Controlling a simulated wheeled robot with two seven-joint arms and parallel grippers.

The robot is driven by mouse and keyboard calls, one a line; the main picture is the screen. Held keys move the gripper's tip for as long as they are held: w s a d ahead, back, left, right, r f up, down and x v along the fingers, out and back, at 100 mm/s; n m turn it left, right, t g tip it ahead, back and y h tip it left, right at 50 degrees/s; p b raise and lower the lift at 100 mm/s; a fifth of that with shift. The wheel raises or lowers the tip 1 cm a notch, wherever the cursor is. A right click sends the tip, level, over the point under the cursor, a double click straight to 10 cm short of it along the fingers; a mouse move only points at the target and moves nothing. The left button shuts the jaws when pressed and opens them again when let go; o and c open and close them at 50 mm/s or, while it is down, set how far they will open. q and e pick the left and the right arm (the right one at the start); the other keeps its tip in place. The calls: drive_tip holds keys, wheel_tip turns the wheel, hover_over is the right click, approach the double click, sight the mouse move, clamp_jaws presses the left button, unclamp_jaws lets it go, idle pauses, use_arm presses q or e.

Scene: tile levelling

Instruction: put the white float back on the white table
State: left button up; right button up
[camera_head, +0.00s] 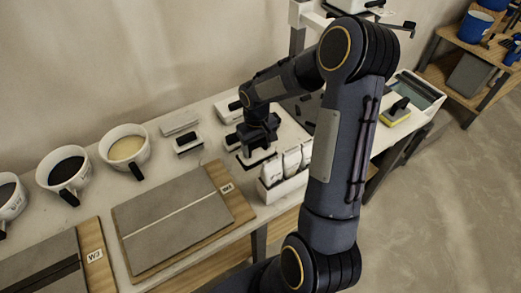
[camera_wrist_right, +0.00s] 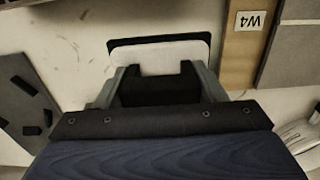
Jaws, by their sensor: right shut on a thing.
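My right gripper (camera_head: 262,136) is over the white table (camera_head: 160,166), pointing down. It is shut on the white float (camera_wrist_right: 162,54), a pale rounded plate with a dark edge showing behind it in the right wrist view. There my right gripper (camera_wrist_right: 159,82) covers the near part of the float and its grip. In the head view the float shows only partly below the fingers. I cannot tell whether it touches the table or hangs slightly above it. My left gripper is not in view.
A board marked W4 (camera_head: 170,215) lies left of the gripper. Several small white-and-black tools, one of them here (camera_head: 188,142), stand nearby. A white holder with upright packets (camera_head: 285,172) is close on the near right. Buckets (camera_head: 125,148) line the left back.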

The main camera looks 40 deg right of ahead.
sight(261, 149)
drive_tip(key=shift+w+d+f, duration=0.2)
drive_tip(key=shift+d+f, duration=0.35)
drive_tip(key=shift+f, duration=0.1)
drive_tip(key=shift+d+f, duration=0.2)
drive_tip(key=shift+f, duration=0.8)
drive_tip(key=shift+d+f, duration=0.15)
drive_tip(key=shift+f, duration=0.85)
drive_tip(key=shift+f, duration=0.15)
drive_tip(key=o, duration=1.2)
